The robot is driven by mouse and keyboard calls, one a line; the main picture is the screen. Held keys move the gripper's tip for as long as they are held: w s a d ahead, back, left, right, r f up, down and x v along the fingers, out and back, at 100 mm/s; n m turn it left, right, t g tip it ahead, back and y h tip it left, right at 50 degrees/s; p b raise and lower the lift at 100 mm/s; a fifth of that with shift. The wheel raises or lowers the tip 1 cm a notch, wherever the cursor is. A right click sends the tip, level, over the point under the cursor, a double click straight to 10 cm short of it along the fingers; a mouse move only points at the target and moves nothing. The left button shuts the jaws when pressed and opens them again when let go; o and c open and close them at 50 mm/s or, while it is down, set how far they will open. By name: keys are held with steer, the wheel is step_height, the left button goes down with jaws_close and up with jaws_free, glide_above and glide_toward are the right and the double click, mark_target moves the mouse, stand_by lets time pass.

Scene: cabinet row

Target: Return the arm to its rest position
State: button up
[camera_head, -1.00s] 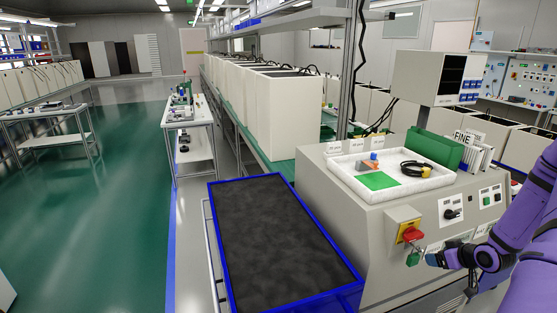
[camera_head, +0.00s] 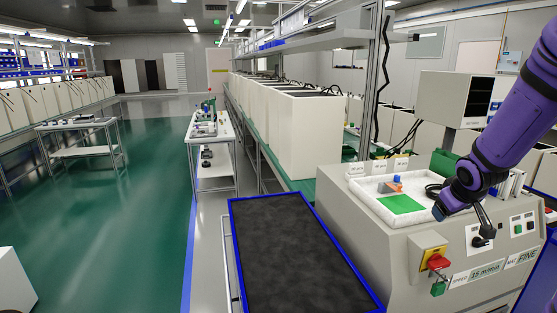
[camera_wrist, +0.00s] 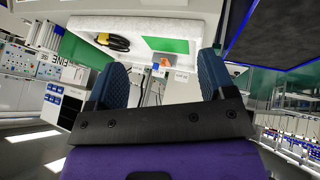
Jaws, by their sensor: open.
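My purple arm (camera_head: 515,120) reaches in from the upper right in the head view. My gripper (camera_head: 461,218) is over the front right of the grey machine (camera_head: 385,240), close to the white tray on its top. In the wrist view, the two dark blue fingers of my gripper (camera_wrist: 160,72) stand wide apart with nothing between them. The red switch (camera_head: 438,262) on a yellow plate, with a green tag below it, is below and left of the gripper, apart from it.
The white tray (camera_head: 372,184) holds a green square (camera_head: 402,204), a small orange-and-grey item and black-and-yellow pliers (camera_wrist: 113,42). A blue-rimmed black belt (camera_head: 290,255) lies left of the machine. A grey monitor box (camera_head: 450,98) stands behind. Open green floor (camera_head: 110,220) is at the left.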

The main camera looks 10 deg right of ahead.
steer(key=s+a+r+y, duration=0.1)
steer(key=s+a+r, duration=0.7)
steer(key=s+a, duration=0.3)
steer(key=s+a+r+y, duration=0.2)
steer(key=s+a+r, duration=0.6)
steer(key=s+a, duration=0.3)
steer(key=shift+a+m+g+y, duration=0.3)
steer(key=shift+a+m+g, duration=0.1)
steer(key=shift+a, duration=0.85)
steer(key=shift+w, duration=0.1)
